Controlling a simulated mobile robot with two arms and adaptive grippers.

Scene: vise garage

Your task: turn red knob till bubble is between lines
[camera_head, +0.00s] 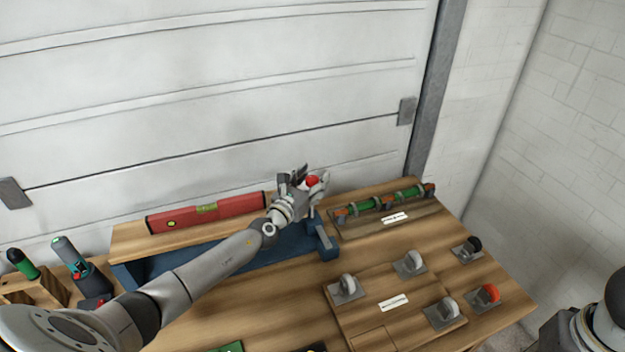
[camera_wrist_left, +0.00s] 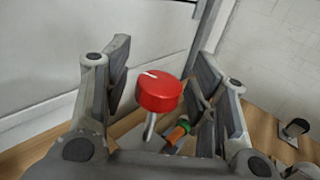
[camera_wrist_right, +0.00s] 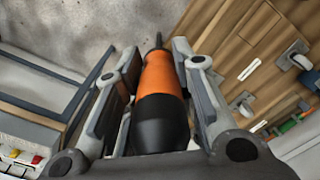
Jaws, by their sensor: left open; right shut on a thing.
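The red knob (camera_head: 312,181) is at the right end of the blue vise (camera_head: 215,258). In the left wrist view the knob (camera_wrist_left: 160,93) is round, with a white mark on top and a metal stem below. My left gripper (camera_head: 306,178) is open, with its fingers on both sides of the knob and a gap showing. The red spirit level (camera_head: 180,219) lies along the back of the vise. Its yellow-green vial (camera_head: 206,208) is too small to tell where the bubble is. My right gripper (camera_wrist_right: 152,85) is shut on an orange and black tool (camera_wrist_right: 160,95).
A green rod in clamps (camera_head: 385,201) lies right of the vise. Metal holders with grey, black and orange tops (camera_head: 440,312) stand at the right. The white garage door (camera_head: 210,90) is close behind.

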